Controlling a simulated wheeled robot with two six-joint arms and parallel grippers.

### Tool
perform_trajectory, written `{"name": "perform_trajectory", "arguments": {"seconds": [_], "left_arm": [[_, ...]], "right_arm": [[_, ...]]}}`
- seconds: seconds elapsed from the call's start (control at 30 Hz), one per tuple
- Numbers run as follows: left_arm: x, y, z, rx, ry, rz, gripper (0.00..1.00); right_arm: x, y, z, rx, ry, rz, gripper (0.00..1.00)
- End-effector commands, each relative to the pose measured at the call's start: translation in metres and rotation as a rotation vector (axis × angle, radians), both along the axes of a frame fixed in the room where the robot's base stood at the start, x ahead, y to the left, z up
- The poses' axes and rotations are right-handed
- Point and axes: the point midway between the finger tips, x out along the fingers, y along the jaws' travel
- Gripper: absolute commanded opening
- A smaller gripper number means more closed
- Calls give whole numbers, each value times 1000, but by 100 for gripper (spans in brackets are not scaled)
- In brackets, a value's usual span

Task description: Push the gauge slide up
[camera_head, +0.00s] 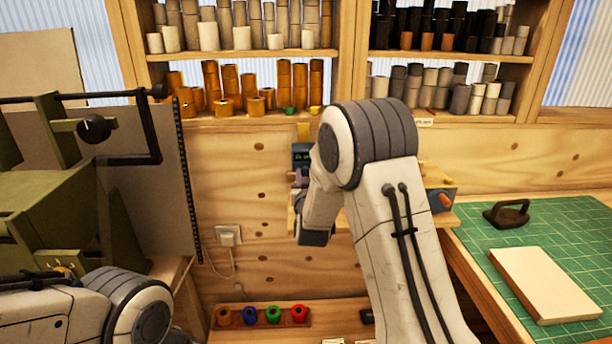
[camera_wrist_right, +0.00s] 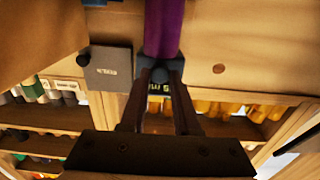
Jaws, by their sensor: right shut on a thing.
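In the right wrist view my right gripper (camera_wrist_right: 165,76) has its two dark fingers closed together at a small blue-grey block, which looks like the gauge slide (camera_wrist_right: 173,66). A purple strip (camera_wrist_right: 164,28) runs from the block to the top edge of that view. A small dark display with light marks (camera_wrist_right: 160,89) shows between the fingers. My right arm hides most of the gauge and the gripper there. My left gripper is out of view.
Shelves with several rolls (camera_head: 240,88) are above the gauge. A green machine (camera_head: 45,215) stands at left. A green cutting mat (camera_head: 570,240) with a pale board (camera_head: 543,285) lies at right. A rack of coloured rolls (camera_head: 262,316) is below. A grey plate (camera_wrist_right: 109,67) is beside the block.

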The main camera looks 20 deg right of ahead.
Motion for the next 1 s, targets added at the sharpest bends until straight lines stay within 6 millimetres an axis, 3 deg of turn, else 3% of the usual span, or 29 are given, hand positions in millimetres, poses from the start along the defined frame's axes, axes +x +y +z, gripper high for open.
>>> {"name": "perform_trajectory", "arguments": {"seconds": [0.17, 0.47, 0.77, 0.8, 0.87, 1.0], "left_arm": [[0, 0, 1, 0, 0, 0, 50], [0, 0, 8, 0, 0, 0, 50], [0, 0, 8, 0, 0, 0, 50], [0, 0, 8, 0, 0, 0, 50], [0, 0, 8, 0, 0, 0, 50], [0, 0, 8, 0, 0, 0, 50]], "right_arm": [[0, 0, 4, 0, -1, 0, 0], [0, 0, 52, 0, -3, 0, 0], [0, 0, 57, -1, -6, -1, 0], [0, 0, 57, -1, -7, -1, 34], [0, 0, 57, -1, -7, -1, 57], [0, 0, 56, 0, -4, 0, 59]]}}
